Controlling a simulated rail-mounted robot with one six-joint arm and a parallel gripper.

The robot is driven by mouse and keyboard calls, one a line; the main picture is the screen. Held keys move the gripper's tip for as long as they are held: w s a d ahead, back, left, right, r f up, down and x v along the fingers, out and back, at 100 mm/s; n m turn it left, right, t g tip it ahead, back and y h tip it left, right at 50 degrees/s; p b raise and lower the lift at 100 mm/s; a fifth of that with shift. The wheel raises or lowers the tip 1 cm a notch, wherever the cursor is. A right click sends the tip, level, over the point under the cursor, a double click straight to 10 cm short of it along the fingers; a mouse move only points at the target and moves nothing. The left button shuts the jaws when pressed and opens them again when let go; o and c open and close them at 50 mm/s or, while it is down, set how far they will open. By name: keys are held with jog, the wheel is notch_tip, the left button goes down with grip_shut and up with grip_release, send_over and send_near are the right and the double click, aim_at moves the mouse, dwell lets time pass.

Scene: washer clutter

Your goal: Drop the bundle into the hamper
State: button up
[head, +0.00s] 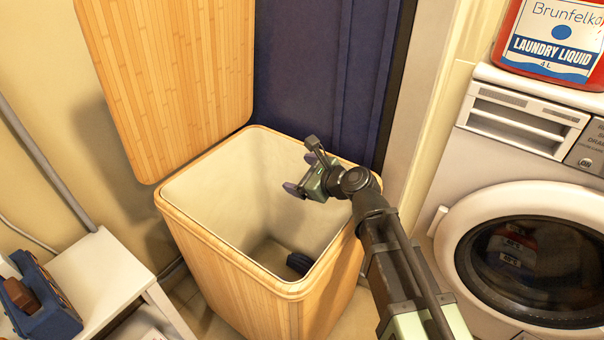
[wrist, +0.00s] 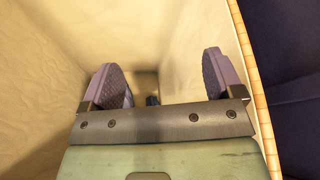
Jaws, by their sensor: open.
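The hamper (head: 215,250) is a bamboo-look box with a cream lining, and its lid (head: 170,80) stands open at the back. A dark blue bundle (head: 299,262) lies at the bottom of the hamper, partly hidden by the front wall. A small dark bit of it shows between the fingers in the wrist view (wrist: 153,100). My gripper (head: 297,174) is over the right part of the hamper's opening, fingers apart and empty. In the wrist view my gripper (wrist: 168,85) points down into the lined interior, well above the bundle.
A washing machine (head: 460,180) with a round glass door stands on the right, with a red laundry liquid bottle (head: 549,45) on top. A white side table (head: 95,262) holding a blue box (head: 45,305) is at lower left. A dark blue panel (head: 320,80) is behind the hamper.

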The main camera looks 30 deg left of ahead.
jog(key=p+v, duration=0.2)
jog(key=v, duration=0.5)
jog(key=shift+d+p, duration=0.2)
jog(key=shift+p, duration=0.15)
jog(key=shift+r, duration=0.25)
